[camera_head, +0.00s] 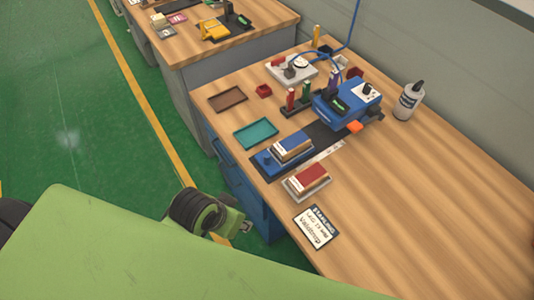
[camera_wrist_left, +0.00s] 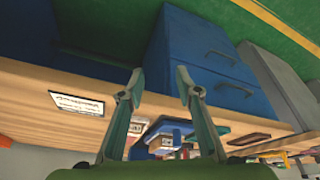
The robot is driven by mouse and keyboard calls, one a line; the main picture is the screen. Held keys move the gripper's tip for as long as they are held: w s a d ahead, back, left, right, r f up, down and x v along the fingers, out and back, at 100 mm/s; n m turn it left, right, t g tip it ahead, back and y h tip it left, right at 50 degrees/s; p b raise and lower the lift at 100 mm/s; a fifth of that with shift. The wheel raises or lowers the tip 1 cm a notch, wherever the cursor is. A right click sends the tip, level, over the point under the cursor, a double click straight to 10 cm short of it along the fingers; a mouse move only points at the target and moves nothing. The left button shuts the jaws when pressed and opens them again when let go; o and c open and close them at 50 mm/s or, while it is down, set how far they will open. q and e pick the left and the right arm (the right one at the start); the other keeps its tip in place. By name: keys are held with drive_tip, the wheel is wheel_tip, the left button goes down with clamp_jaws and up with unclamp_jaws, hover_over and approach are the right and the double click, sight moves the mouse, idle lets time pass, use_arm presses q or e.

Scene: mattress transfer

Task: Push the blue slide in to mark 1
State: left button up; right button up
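The blue slide (camera_head: 268,164) lies on the workbench at the near end of a dark track, in front of the blue machine (camera_head: 345,105). A blue-topped block (camera_head: 292,146) sits on the slide. A pale strip (camera_head: 328,152) runs beside the track; its marks are too small to read. My left gripper (camera_head: 246,228) is beyond the bench's front edge, left of the sign and apart from the slide. In the left wrist view, my left gripper (camera_wrist_left: 160,75) has its fingers spread with nothing held; blue parts show between them, partly hidden. My right gripper is not in view.
A red-topped block (camera_head: 311,176) on a grey base and a sign (camera_head: 317,227) lie nearer on the bench. Teal (camera_head: 256,133) and brown (camera_head: 228,99) trays lie along the left edge. Blue drawers (camera_head: 240,185) stand below. The right side of the bench is mostly clear.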

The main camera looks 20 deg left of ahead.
use_arm(q)
drive_tip(key=w+d+r+m+h, duration=0.2)
drive_tip(key=w+d+r, duration=0.35)
drive_tip(key=d, duration=0.25)
drive_tip(key=g+y, duration=0.3)
drive_tip(key=g, duration=0.1)
approach(267, 155)
drive_tip(key=shift+m, duration=0.4)
drive_tip(key=f+p, duration=0.1)
drive_tip(key=f, duration=0.4)
drive_tip(key=f+p, duration=0.1)
drive_tip(key=f, duration=0.5)
drive_tip(key=shift+s+d, duration=0.15)
drive_tip(key=shift+s, duration=0.05)
clamp_jaws()
